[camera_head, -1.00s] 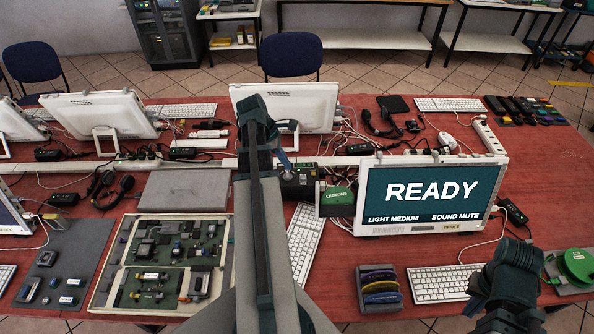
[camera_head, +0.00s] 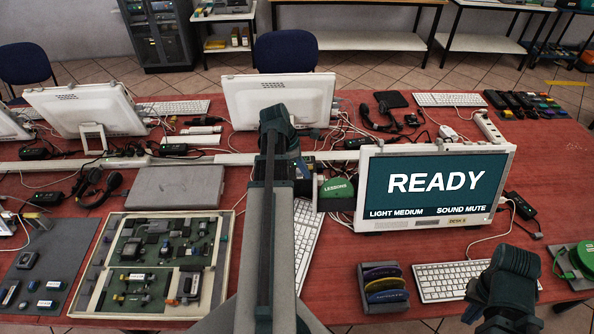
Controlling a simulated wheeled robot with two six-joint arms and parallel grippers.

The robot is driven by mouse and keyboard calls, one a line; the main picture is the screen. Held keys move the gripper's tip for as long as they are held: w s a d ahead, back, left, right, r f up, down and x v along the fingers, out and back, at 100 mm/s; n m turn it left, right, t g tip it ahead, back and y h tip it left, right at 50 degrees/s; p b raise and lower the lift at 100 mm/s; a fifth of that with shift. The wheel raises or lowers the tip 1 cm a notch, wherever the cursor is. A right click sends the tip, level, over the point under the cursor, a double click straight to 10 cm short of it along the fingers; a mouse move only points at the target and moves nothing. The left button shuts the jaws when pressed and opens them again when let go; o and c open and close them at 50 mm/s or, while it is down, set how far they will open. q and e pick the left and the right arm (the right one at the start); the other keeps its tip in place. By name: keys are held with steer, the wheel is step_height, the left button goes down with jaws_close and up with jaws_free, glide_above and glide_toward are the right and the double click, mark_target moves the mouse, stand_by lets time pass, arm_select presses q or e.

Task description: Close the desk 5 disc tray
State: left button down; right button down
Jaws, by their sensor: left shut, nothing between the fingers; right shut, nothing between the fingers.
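The desk 5 monitor (camera_head: 436,188) stands right of centre, with READY on its screen and a small desk 5 label on its lower frame. A dark box (camera_head: 305,178) sits left of it, beside a green LESSONS case (camera_head: 337,188). My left arm covers part of the dark box, and I cannot make out a disc tray or whether it is open. My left gripper (camera_head: 279,122) is at the end of the arm reaching up the middle, in front of the rear monitor; its fingertips are mostly hidden. My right gripper (camera_head: 482,308) is low at the right, shut and empty, by the keyboard.
A keyboard (camera_head: 447,279) and a rack of coloured discs (camera_head: 384,287) lie in front of the monitor. A closed grey laptop (camera_head: 176,187) and a parts board (camera_head: 228,243) lie left of my arm. A green reel (camera_head: 588,256) is at the right edge. Loose cables cross the desk.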

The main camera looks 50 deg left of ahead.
arm_select(q)
steer(key=shift+w+d, duration=0.15)
steer(key=w+d, duration=0.8)
steer(key=w, duration=0.2)
steer(key=shift+w+d, duration=0.25)
steer(key=shift+w, duration=0.05)
